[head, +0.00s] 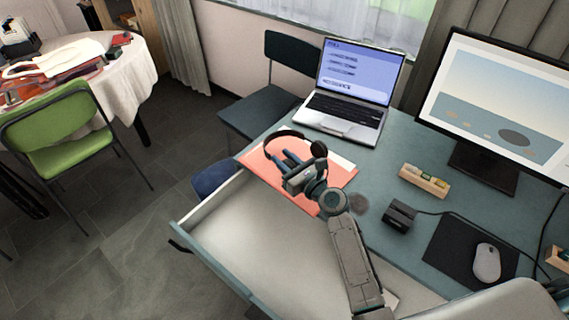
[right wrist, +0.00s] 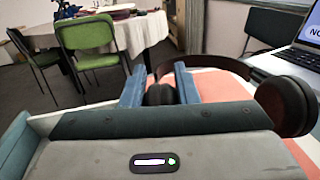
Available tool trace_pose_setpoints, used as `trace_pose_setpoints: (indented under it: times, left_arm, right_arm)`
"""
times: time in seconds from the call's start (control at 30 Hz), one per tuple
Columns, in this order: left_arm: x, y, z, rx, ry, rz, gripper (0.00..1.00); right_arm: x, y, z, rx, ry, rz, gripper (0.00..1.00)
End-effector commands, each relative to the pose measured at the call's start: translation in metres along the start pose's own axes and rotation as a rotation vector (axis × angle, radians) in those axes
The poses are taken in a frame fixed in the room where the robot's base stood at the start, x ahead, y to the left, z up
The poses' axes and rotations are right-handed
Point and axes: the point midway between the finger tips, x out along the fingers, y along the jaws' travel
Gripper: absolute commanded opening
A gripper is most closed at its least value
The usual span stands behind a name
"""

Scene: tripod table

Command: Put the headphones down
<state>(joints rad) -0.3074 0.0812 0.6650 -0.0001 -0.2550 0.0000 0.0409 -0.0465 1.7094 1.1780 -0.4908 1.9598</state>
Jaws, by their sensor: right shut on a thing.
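The dark headphones (head: 283,136) are at the front left of the teal desk, over a salmon-coloured sheet (head: 335,176). My right gripper (head: 283,159) is shut on them. In the right wrist view one ear cup (right wrist: 161,95) is between the blue fingers (right wrist: 160,88) of my right gripper. The other ear cup (right wrist: 287,106) sticks out to the right, with the brown-black band (right wrist: 222,66) curving behind. I cannot tell whether the headphones touch the sheet. My left gripper is not in view.
An open, empty-looking drawer (head: 235,225) juts out below my right arm. A laptop (head: 345,107) stands behind the headphones. A wooden block holder (head: 424,181), a small black box (head: 399,214), a monitor (head: 500,100) and a mouse (head: 486,262) on a dark mat are to the right.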

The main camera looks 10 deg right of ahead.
Motion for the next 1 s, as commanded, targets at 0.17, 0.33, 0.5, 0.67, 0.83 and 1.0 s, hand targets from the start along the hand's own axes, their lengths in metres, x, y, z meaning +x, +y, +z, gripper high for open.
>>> trace_pose_setpoints:
  times: [0.17, 0.33, 0.5, 0.67, 0.83, 1.0]
  left_arm:
    - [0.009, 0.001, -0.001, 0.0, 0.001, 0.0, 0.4]
    - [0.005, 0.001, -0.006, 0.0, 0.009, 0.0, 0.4]
    - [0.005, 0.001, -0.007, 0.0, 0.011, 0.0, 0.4]
    - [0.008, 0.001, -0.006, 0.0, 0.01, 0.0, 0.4]
    - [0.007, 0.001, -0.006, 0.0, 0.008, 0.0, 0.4]
    - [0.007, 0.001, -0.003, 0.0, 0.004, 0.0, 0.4]
  right_arm:
    - [0.009, -0.007, -0.024, 0.001, 0.002, 0.0, 0.0]
    - [0.009, -0.007, -0.031, -0.002, 0.0, -0.001, 0.0]
    - [0.009, -0.007, -0.031, -0.002, 0.0, -0.001, 0.0]
    - [0.009, -0.007, -0.035, -0.002, 0.0, -0.001, 0.0]
    - [0.009, -0.007, -0.034, -0.001, 0.001, 0.0, 0.49]
    - [0.009, -0.006, -0.034, -0.001, 0.0, 0.0, 0.49]
